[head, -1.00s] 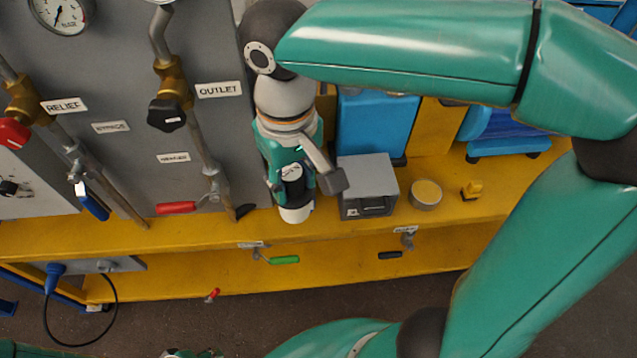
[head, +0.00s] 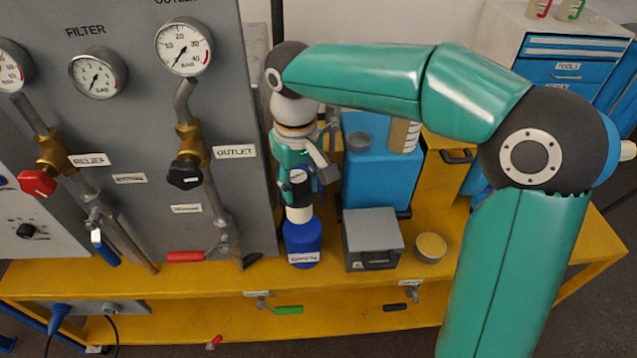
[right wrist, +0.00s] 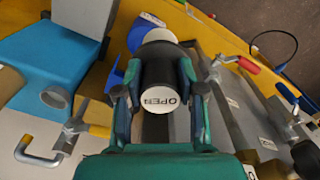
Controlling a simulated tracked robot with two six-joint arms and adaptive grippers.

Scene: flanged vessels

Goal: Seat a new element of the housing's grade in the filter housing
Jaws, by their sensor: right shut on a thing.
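My right gripper (head: 299,180) is shut on a dark cylindrical element (right wrist: 163,85), gripped around its middle. The element's near end is a white disc, reading OPEN upside down in the right wrist view. Its pale far end (head: 300,214) points down at a blue cylindrical housing (head: 302,246) on the yellow bench. The housing has a white front label that is too small to read surely. The element looks roughly upright over the housing; I cannot tell whether it touches or has entered it. My left gripper is out of view.
A grey box (head: 373,236) stands close right of the housing, then a round tin with a yellow top (head: 430,247). A grey gauge panel (head: 135,200) with pipes, valves and a red handle (head: 185,257) is on the left. A blue container (head: 378,178) stands behind the box.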

